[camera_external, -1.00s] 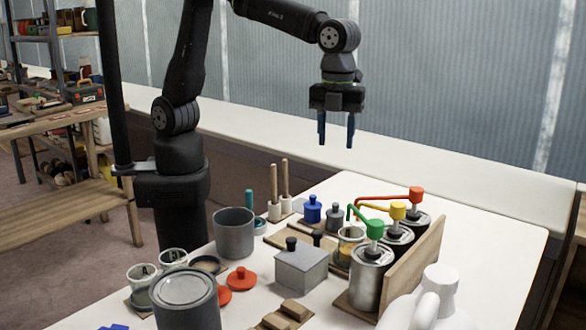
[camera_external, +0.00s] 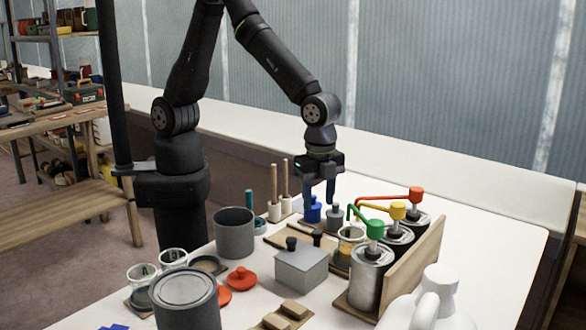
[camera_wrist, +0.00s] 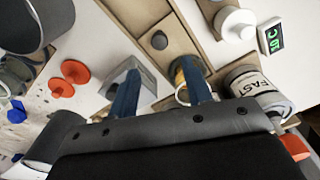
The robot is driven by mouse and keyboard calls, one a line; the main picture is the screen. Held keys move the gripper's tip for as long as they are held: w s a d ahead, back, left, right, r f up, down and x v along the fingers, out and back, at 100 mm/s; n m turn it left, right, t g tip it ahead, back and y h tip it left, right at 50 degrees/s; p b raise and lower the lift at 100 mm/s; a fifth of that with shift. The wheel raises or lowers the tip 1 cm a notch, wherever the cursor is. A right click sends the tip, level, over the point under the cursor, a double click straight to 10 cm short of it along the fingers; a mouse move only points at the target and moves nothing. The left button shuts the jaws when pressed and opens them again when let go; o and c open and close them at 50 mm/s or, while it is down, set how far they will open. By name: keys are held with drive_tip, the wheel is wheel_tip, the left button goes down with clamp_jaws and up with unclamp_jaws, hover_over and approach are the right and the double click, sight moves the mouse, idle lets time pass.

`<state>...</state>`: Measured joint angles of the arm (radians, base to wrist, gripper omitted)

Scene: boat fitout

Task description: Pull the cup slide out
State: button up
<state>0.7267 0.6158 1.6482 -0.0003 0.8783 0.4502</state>
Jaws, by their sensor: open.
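The cup slide appears to be a wooden board (camera_wrist: 170,50) with a dark round knob, running between raised wooden strips. The knob shows in the wrist view (camera_wrist: 159,40) and in the external view (camera_external: 317,237). A clear cup with amber contents (camera_external: 351,236) stands at the pump end, partly hidden by my right finger in the wrist view (camera_wrist: 180,72). My gripper (camera_external: 319,202) is open and empty, pointing down above the table. Its two blue fingers (camera_wrist: 161,90) show in the wrist view, with the knob beyond them and apart from both.
Three pump cans with green, yellow and red heads (camera_external: 371,278) stand right of the cup before a wooden panel (camera_external: 415,262). A grey box (camera_external: 300,271) with a black knob is close on the left. A grey pot (camera_external: 234,232) is farther left.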

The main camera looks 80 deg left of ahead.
sight(318, 232)
wheel_tip(318, 232, down, 11)
drive_tip(key=shift+r, duration=0.15)
